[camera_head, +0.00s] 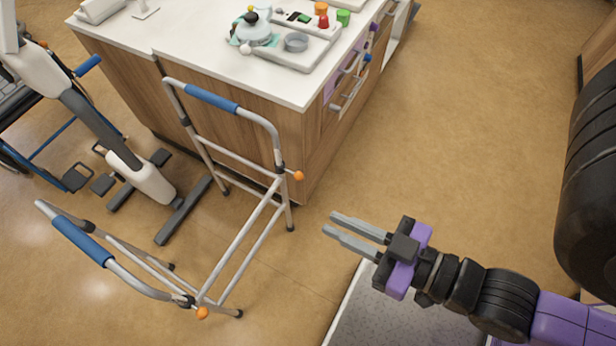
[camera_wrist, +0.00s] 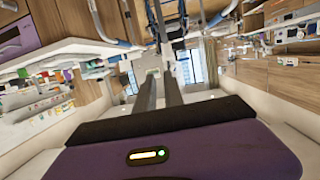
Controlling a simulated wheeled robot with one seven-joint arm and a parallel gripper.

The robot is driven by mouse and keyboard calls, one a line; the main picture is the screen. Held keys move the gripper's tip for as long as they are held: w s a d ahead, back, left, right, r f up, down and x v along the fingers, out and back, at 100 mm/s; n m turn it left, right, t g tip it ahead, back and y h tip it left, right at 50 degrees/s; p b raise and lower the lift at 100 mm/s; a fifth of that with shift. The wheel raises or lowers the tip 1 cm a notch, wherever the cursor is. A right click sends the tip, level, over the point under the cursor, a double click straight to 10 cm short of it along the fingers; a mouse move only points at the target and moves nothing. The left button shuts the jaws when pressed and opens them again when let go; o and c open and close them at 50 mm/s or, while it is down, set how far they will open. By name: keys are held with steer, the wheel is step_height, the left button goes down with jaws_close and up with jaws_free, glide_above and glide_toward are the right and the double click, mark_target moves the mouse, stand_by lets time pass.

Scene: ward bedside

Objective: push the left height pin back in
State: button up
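A grey metal walker (camera_head: 240,236) with two blue handgrips stands on the floor in the head view. An orange pin knob (camera_head: 202,312) shows low on its nearer left side. A second orange knob (camera_head: 299,175) sticks out on the side nearer the cabinet. How far each pin is out, I cannot tell. My gripper (camera_head: 328,223) is to the right of the walker, apart from both knobs, its fingers pointing left towards the frame. The fingers are parallel with a gap between them and nothing in it. They also show in the wrist view (camera_wrist: 158,88).
A wooden cabinet (camera_head: 255,128) with a white top and a tray (camera_head: 312,58) stands behind the walker. An exercise machine (camera_head: 140,175) is at the left. A grey mat (camera_head: 385,320) lies below my arm. Floor between gripper and walker is clear.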

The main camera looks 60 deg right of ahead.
steer(key=w+d+h, duration=0.1)
steer(key=w+d+m+h, duration=0.1)
steer(key=d, duration=0.1)
steer(key=w+d+f+h+b, duration=0.1)
steer(key=shift+w+d+m+t, duration=0.2)
steer(key=shift+d+m+t, duration=0.1)
steer(key=shift+m+t, duration=0.1)
jaws_close()
steer(key=w+d+f+m+g+b, duration=0.1)
steer(key=d+f+m+g+b, duration=0.45)
steer(key=d+f, duration=0.85)
steer(key=d+f+m+g, duration=0.2)
steer(key=d+f+m, duration=0.85)
steer(key=d, duration=0.65)
steer(key=w+a+f+n+t+y, duration=0.1)
steer(key=a+f+n+y, duration=0.1)
steer(key=a+y, duration=0.4)
steer(key=a+f, duration=0.1)
steer(key=a, duration=0.2)
steer(key=shift+w+a+n+t, duration=0.35)
steer(key=shift+w+a+n, duration=0.05)
steer(key=shift+f, duration=0.15)
glide_toward(296, 175)
step_height(296, 175, down, 5)
steer(key=w, duration=0.2)
steer(key=shift+w+f+p, duration=0.25)
steer(key=shift+w+p, duration=0.1)
steer(key=shift+p, duration=0.05)
